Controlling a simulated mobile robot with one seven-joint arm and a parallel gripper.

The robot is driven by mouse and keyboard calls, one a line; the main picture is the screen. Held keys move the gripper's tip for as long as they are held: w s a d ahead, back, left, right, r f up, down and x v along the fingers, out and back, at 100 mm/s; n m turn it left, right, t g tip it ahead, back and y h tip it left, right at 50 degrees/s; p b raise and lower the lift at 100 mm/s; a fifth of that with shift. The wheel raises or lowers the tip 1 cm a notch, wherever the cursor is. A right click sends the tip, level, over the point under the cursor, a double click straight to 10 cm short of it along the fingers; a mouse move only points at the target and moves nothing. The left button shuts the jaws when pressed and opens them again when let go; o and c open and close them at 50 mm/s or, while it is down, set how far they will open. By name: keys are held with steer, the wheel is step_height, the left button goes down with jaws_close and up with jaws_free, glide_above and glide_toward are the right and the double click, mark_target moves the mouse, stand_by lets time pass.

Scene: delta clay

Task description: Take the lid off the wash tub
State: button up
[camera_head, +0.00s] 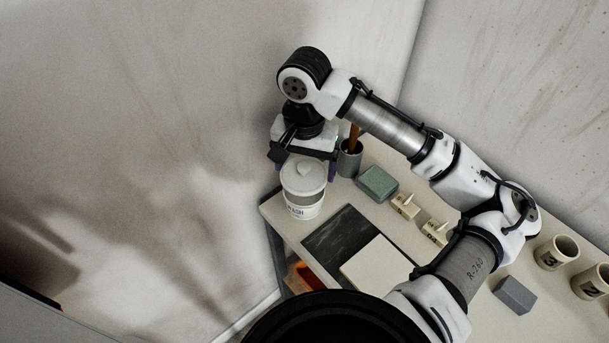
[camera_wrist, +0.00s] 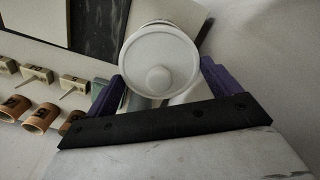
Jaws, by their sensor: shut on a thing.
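The wash tub (camera_head: 304,212) is a small white pot with dark lettering, partly readable as "ASH", upright at the table's far left corner. Its pale round lid (camera_head: 296,181) with a knob is at the top of the tub. I cannot tell whether a gap separates them. In the wrist view the lid (camera_wrist: 158,48) faces me, its knob toward the palm. My gripper (camera_wrist: 160,75) is shut on the lid, with a purple finger on either side.
A grey pot (camera_head: 349,164) with a brown handle stands right of my gripper. A green block (camera_head: 377,183), small tags (camera_head: 405,206), a dark slab (camera_head: 340,236), a pale board (camera_head: 376,271), a grey block (camera_head: 515,295) and cups (camera_head: 556,254) occupy the table (camera_head: 283,220). Walls are close behind.

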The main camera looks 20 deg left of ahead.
mark_target(305, 163)
step_height(305, 163, up, 14)
steer(key=b, duration=0.2)
steer(key=shift+f, duration=0.15)
